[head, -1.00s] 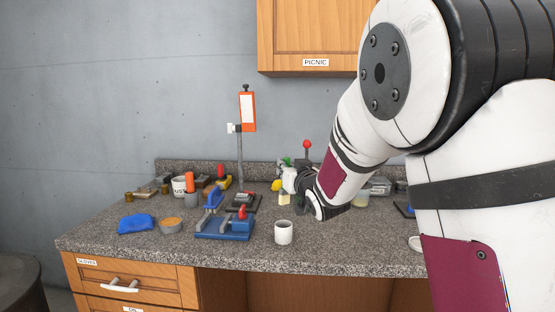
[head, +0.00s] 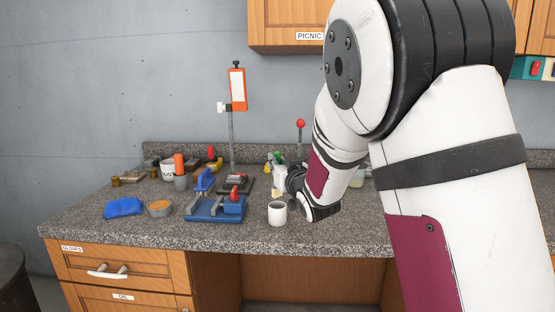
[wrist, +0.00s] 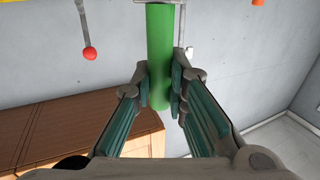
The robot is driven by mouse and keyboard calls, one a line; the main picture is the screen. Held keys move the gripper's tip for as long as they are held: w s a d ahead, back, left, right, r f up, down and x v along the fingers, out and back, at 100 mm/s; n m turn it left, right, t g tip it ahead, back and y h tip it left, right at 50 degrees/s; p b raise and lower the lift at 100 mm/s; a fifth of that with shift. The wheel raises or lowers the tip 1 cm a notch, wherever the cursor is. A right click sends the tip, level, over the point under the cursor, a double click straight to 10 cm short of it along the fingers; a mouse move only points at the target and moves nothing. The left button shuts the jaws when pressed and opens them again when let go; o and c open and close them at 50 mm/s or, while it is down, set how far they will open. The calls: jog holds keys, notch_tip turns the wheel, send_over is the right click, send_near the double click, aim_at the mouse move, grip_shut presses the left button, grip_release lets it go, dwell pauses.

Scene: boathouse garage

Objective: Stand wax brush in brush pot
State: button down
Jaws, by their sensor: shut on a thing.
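A green cylinder, which looks like the wax brush's handle (wrist: 160,55), stands between my gripper's (wrist: 160,88) two fingers in the wrist view. The fingers are closed against its sides. In the head view my gripper (head: 280,178) is just behind the white cup, with a bit of green (head: 277,157) at its top. The white cup (head: 277,213), which appears to be the brush pot, stands upright near the counter's front edge. Its inside looks dark. The brush is not in it.
A blue tool stand (head: 215,209) with a red knob is left of the cup. A blue cloth (head: 123,208) and a round tin (head: 160,210) lie farther left. An orange-topped post (head: 236,90) rises behind. The granite counter (head: 240,235) is clear in front.

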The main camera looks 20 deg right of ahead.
jog(key=shift+f+b, duration=2.5)
jog(key=shift+f, duration=0.4)
jog(key=c, duration=1.5)
grip_release()
jog(key=s, duration=0.8)
jog(key=s+d, duration=0.1)
jog(key=s, duration=0.3)
jog(key=shift+f, duration=0.1)
